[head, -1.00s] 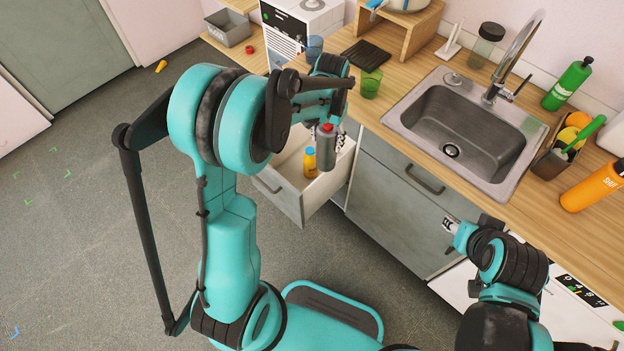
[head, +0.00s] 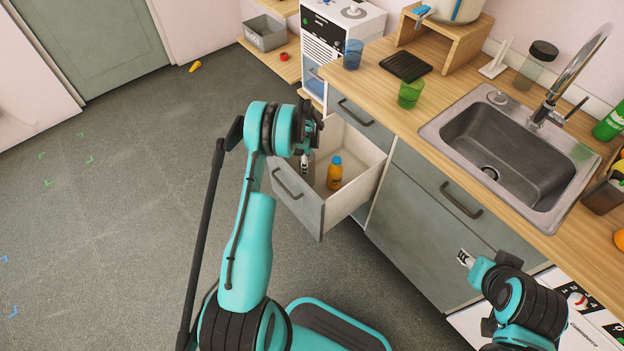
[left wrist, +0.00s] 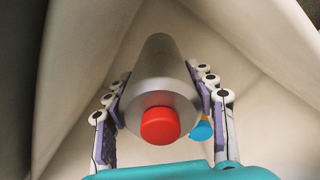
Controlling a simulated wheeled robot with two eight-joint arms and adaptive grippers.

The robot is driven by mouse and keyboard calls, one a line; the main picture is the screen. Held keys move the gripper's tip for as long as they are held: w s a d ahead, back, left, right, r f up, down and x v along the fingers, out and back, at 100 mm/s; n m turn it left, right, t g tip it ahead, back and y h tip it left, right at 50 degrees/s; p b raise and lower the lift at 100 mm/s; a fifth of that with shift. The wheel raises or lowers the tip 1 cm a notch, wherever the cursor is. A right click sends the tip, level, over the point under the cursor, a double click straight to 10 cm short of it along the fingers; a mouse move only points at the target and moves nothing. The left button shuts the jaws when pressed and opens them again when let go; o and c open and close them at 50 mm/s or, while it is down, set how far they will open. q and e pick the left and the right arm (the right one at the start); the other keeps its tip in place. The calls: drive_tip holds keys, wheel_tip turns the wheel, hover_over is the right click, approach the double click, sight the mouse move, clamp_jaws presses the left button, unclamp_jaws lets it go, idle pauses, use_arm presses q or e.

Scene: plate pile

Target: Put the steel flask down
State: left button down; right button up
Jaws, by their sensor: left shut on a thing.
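The steel flask (left wrist: 163,60), grey with a red cap, is between the fingers of my left gripper (left wrist: 160,88) in the left wrist view, its cap toward the camera. My left gripper (head: 305,163) is shut on it, inside the open drawer (head: 352,199). In the head view my arm and gripper mostly hide the flask. Whether its base touches the drawer floor cannot be told. My right gripper (head: 466,258) is in front of the cabinet, away from the drawer; its opening is too small to judge.
An orange bottle (head: 335,176) with a blue cap stands in the drawer, right of my left gripper; its cap shows close beside the flask in the left wrist view (left wrist: 201,130). The counter above holds a green cup (head: 411,94), a blue cup (head: 353,55) and the sink (head: 440,130).

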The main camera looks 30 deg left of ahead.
use_arm(q)
wheel_tip(320, 180, down, 7)
drive_tip(key=shift+r+b, duration=0.15)
drive_tip(key=shift+b, duration=1.05)
drive_tip(key=shift+r, duration=0.1)
drive_tip(key=c, duration=0.6)
unclamp_jaws()
drive_tip(key=shift+o, duration=0.2)
